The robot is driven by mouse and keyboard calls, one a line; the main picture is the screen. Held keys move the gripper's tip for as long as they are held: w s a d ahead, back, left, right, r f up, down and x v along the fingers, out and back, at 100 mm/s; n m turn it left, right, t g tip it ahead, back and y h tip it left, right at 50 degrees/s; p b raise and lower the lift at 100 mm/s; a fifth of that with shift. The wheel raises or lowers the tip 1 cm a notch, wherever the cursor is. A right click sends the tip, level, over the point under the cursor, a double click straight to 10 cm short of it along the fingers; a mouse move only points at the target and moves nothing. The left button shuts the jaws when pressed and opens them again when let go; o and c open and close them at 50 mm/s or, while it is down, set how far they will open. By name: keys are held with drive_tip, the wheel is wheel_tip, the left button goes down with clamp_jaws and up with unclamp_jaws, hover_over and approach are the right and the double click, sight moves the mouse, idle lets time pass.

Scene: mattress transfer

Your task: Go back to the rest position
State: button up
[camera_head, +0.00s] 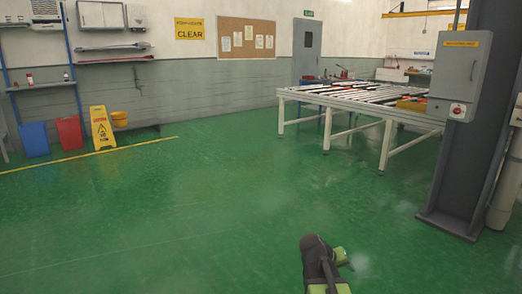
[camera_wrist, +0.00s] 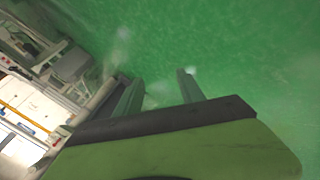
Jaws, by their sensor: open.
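My gripper (camera_wrist: 160,86) shows in the wrist view as two dark fingers set apart on a green and black body. The gap between them is empty, with green floor behind. In the head view my gripper (camera_head: 345,257) is at the bottom, right of centre, over the open floor, partly hidden by my own dark wrist. It touches nothing that I can see. No mattress can be made out in either view.
A white-framed roller table (camera_head: 384,119) stands at the back right. A grey column (camera_head: 455,190) with a control box (camera_head: 459,77) is at the right. A yellow caution sign (camera_head: 101,128) stands by the left wall. The green floor (camera_head: 190,220) between is clear.

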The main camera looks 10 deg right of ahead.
drive_tip(key=s+a+f+n+g+y, duration=0.1)
drive_tip(key=s+a+f+y, duration=0.15)
drive_tip(key=a, duration=0.45)
drive_tip(key=s+a+f+g+y, duration=0.1)
drive_tip(key=s+a+y, duration=0.2)
drive_tip(key=a, duration=0.4)
drive_tip(key=s+a+f+n+g+y, duration=0.1)
drive_tip(key=s+a+f+y, duration=0.15)
drive_tip(key=a, duration=0.55)
wheel_tip(320, 180, up, 35)
drive_tip(key=s+p, duration=0.1)
drive_tip(key=p, duration=3.4)
drive_tip(key=shift+r, duration=0.15)
drive_tip(key=shift+c, duration=0.4)
